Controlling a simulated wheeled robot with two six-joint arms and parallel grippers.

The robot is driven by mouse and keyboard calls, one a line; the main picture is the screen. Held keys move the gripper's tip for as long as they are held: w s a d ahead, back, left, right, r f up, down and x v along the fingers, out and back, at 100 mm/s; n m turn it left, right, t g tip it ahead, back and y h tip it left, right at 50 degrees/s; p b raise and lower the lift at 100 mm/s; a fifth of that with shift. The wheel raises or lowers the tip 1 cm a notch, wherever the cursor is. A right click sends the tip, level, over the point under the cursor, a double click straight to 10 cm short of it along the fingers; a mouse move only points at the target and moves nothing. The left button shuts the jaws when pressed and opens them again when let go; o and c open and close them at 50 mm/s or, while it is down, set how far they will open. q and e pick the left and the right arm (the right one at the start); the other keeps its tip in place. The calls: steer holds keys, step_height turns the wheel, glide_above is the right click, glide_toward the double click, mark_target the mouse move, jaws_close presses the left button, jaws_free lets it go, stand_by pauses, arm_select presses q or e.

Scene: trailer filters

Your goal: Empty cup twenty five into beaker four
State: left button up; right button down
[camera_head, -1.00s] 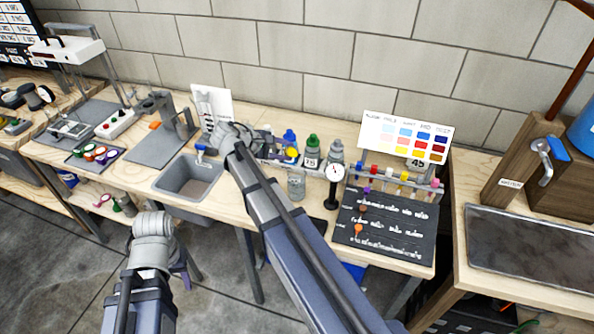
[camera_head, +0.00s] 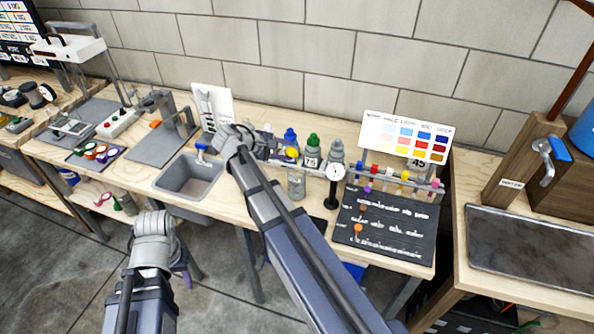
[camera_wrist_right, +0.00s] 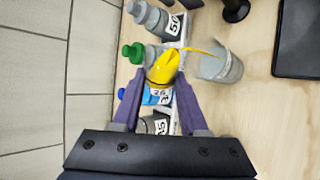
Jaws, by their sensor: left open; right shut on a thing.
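My right gripper (camera_wrist_right: 157,104) is shut on a yellow-topped bottle (camera_wrist_right: 166,68), which is tilted toward a clear beaker (camera_wrist_right: 232,70). A thin yellow spout or stream reaches from its top to the beaker's mouth; I cannot tell which. The label below the yellow top is partly hidden. In the head view the yellow top (camera_head: 291,152) is at my right gripper (camera_head: 283,150), just above and behind the beaker (camera_head: 297,184), which stands on the bench. My left gripper (camera_head: 183,272) is low at the left, mostly hidden by its arm, open, away from the bench objects.
Bottles with blue (camera_head: 290,135), green (camera_head: 312,142) and grey (camera_head: 336,153) tops stand in a row behind. A dial gauge on a stand (camera_head: 333,178) is right of the beaker. A test tube rack (camera_head: 395,180) and black board (camera_head: 385,222) lie further right. A sink (camera_head: 188,178) is left.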

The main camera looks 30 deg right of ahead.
arm_select(q)
steer(key=shift+s+d+f+b, duration=0.1)
steer(key=shift+d+f+b, duration=0.05)
steer(key=shift+f+b, duration=0.25)
arm_select(e)
steer(key=shift+f+t, duration=0.3)
stand_by(0.6)
arm_select(q)
steer(key=shift+s+d, duration=0.1)
steer(key=shift+d, duration=0.2)
arm_select(e)
steer(key=shift+s+r+m+t, duration=0.2)
steer(key=shift+r+m+t, duration=0.1)
steer(key=shift+m+t, duration=0.35)
stand_by(1.2)
arm_select(q)
steer(key=shift+s+a+f, duration=0.15)
steer(key=shift+a, duration=0.25)
arm_select(e)
steer(key=shift+s+r+m+t, duration=0.2)
steer(key=shift+r+m+t, duration=0.05)
steer(key=shift+m+t, duration=0.25)
stand_by(1.2)
